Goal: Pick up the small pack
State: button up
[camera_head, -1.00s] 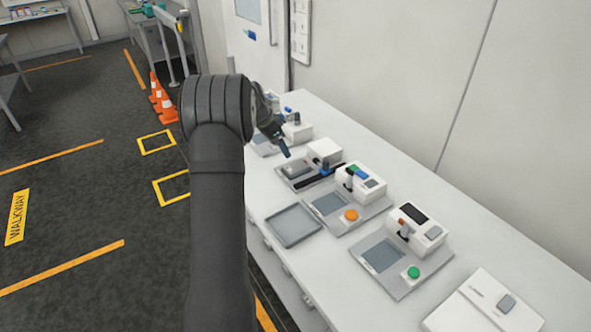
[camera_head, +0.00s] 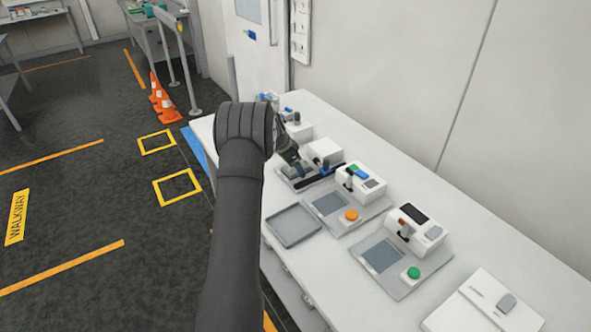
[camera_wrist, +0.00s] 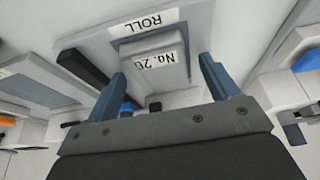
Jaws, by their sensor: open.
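The small pack is a pale grey block marked "No. 20", seen in the wrist view (camera_wrist: 150,52). It sits on a grey plate (camera_wrist: 205,20) that carries a "ROLL" label. My gripper (camera_wrist: 162,72) is open, its two blue fingers to either side of the pack in that view, with space between each finger and the pack. I cannot tell how far above the plate the fingertips are. In the head view my gripper (camera_head: 297,163) is over the plate in front of a white device (camera_head: 323,151), and hides most of the pack.
A black bar (camera_head: 320,177) lies beside the pack. Two white stations follow along the bench, one with an orange button (camera_head: 351,215), one with a green button (camera_head: 413,272). An empty grey tray (camera_head: 293,225) lies near the bench's front edge. The wall runs close behind.

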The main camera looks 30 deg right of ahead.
jog(key=c, duration=1.2)
jog(key=shift+c, duration=0.2)
jog(key=shift+r, duration=0.15)
